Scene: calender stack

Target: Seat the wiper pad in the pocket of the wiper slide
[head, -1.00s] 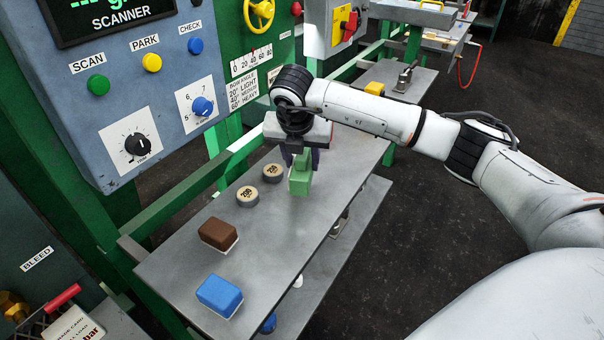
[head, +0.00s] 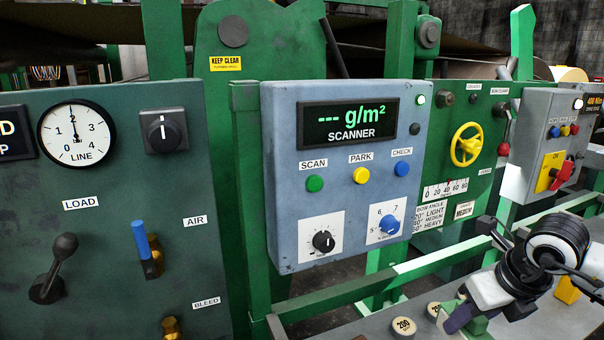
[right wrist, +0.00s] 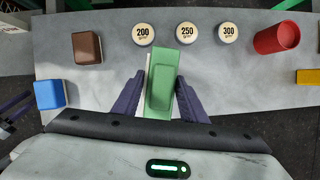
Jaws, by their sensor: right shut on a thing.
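My right gripper (right wrist: 160,95) is shut on a green block with a pale edge (right wrist: 162,82), which I take to be the wiper pad. Its two dark purple fingers grip the block's sides above the grey shelf in the right wrist view. In the head view the right gripper (head: 462,316) is low at the right, and the green block (head: 478,325) shows partly behind its fingers. I cannot pick out the wiper slide or its pocket. Dark prongs at the left edge of the right wrist view may be my left gripper (right wrist: 14,106); their state is unclear.
The shelf (right wrist: 105,95) carries a brown block (right wrist: 88,47), a blue block (right wrist: 49,94), a red cylinder (right wrist: 277,38) and round discs marked 200 (right wrist: 143,34), 250 (right wrist: 187,34) and 300 (right wrist: 228,34). The scanner panel (head: 345,180) and a green rail (head: 440,262) stand behind it.

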